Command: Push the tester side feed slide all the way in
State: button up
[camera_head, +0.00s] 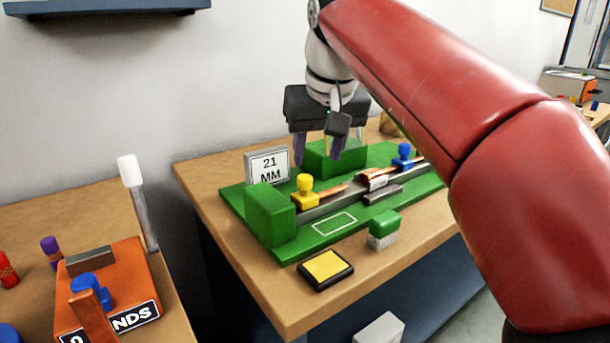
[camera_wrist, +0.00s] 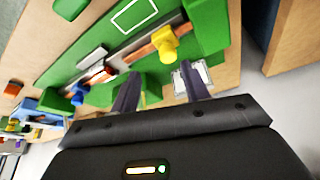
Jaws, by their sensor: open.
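The green tester board (camera_head: 288,243) lies on the middle bench, with a grey rail across it. A yellow knobbed piece (camera_head: 305,195) stands by the rail's left end and a blue knobbed piece (camera_head: 403,157) by its right end. I cannot tell which piece is the side feed slide or how far in it sits. My gripper (camera_head: 318,152) is open and empty, pointing down over the back of the board, above a green block (camera_head: 345,160). In the wrist view the yellow piece (camera_wrist: 165,42) shows just beyond the open fingers (camera_wrist: 160,88).
A "21 MM" sign (camera_head: 267,165) stands at the board's back left, behind a tall green block (camera_head: 270,213). A yellow pad (camera_head: 326,268) and a green-topped block (camera_head: 383,229) lie in front. An orange box (camera_head: 120,270) with a white-tipped lever is on the left bench.

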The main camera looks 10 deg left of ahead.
aim_at(304, 176)
jog(key=x, duration=0.2)
jog(key=a+b+x, duration=0.1)
jog(key=x, duration=0.4)
jog(key=shift+a+f+b, duration=0.15)
jog(key=shift+a+b, duration=0.2)
